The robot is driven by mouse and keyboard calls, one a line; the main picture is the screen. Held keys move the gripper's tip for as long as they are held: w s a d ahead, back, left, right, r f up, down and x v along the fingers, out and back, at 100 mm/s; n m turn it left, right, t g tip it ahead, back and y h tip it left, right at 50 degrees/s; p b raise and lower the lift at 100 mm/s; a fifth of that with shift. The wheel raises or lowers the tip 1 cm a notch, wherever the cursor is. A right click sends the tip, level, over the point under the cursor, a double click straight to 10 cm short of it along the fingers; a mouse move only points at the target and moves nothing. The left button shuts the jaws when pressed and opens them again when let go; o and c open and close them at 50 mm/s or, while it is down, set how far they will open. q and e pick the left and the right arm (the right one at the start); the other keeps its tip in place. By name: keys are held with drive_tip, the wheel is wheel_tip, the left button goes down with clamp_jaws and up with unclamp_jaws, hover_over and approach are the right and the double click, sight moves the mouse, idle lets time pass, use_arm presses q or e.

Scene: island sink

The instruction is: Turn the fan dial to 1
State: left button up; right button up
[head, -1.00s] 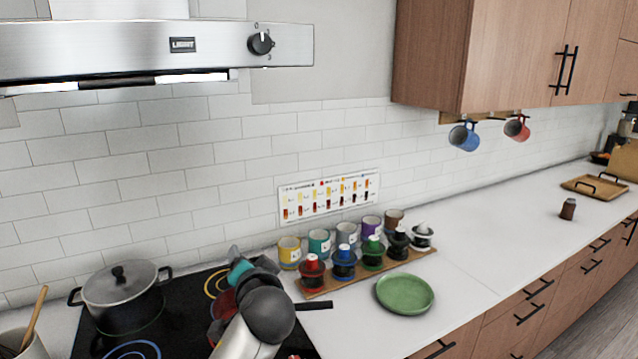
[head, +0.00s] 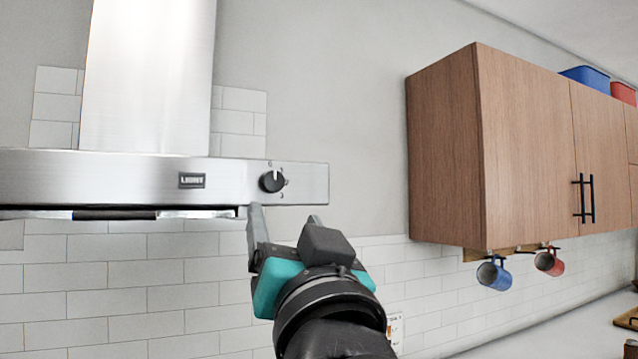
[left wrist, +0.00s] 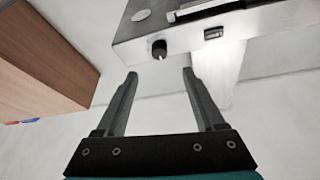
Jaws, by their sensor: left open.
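The fan dial (head: 272,181) is a round black knob with a white mark near its top, on the right end of the steel hood front. Small marks ring it, too small to read. My left gripper (head: 284,212) is open and empty, raised just below and slightly right of the dial, apart from it. In the left wrist view the dial (left wrist: 159,49) shows beyond and between the two open fingers (left wrist: 160,74). My right gripper is not in view.
The range hood (head: 110,178) has a LIGHT button (head: 192,180) left of the dial. A wooden wall cabinet (head: 520,150) stands to the right, with a blue mug (head: 493,273) and a red mug (head: 549,262) hanging below. The wall between hood and cabinet is clear.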

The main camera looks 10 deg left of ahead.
sight(273, 186)
use_arm(q)
drive_tip(key=p+x, duration=0.3)
drive_tip(key=x, duration=0.8)
drive_tip(key=shift+w+p, duration=0.2)
drive_tip(key=shift+p, duration=0.1)
drive_tip(key=shift+c, duration=0.3)
clamp_jaws()
